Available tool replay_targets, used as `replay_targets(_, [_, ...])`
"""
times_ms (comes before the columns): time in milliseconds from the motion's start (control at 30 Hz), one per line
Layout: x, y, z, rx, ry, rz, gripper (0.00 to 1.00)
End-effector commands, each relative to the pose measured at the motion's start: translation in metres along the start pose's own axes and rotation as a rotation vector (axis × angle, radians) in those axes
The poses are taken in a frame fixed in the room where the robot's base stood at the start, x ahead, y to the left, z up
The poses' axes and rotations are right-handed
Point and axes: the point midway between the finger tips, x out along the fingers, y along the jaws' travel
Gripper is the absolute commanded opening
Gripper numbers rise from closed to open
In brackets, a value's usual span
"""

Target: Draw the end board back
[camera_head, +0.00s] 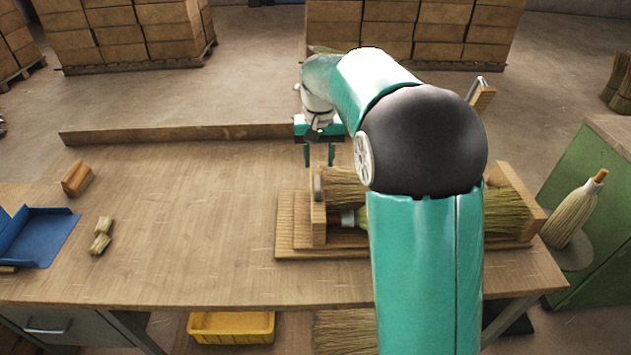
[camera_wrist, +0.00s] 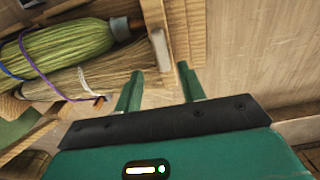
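The end board (camera_head: 319,222) is an upright wooden board at the left end of a wooden cradle on the bench. A pale upright piece (camera_head: 318,185) shows at its top. In the wrist view the end board (camera_wrist: 153,14) is at the top centre, with the pale piece (camera_wrist: 160,50) on it. My gripper (camera_head: 319,163) is open and empty, fingers down, just behind and above the end board. In the wrist view its fingertips (camera_wrist: 159,73) are apart, below the pale piece, and appear not to touch it. My arm hides the cradle's middle.
Brooms with green and straw bristles (camera_wrist: 68,40) lie in the cradle. A broom head (camera_head: 575,212) stands at right.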

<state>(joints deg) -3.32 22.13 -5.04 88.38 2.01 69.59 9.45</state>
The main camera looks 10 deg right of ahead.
Motion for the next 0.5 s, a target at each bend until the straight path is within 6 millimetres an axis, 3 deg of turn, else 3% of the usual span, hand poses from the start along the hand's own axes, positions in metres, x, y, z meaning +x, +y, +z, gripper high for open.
replay_targets(300, [0.062, -0.004, -0.001, -0.003, -0.003, 0.000, 0.40])
replay_targets(500, [0.082, -0.006, -0.003, -0.004, -0.001, 0.000, 0.40])
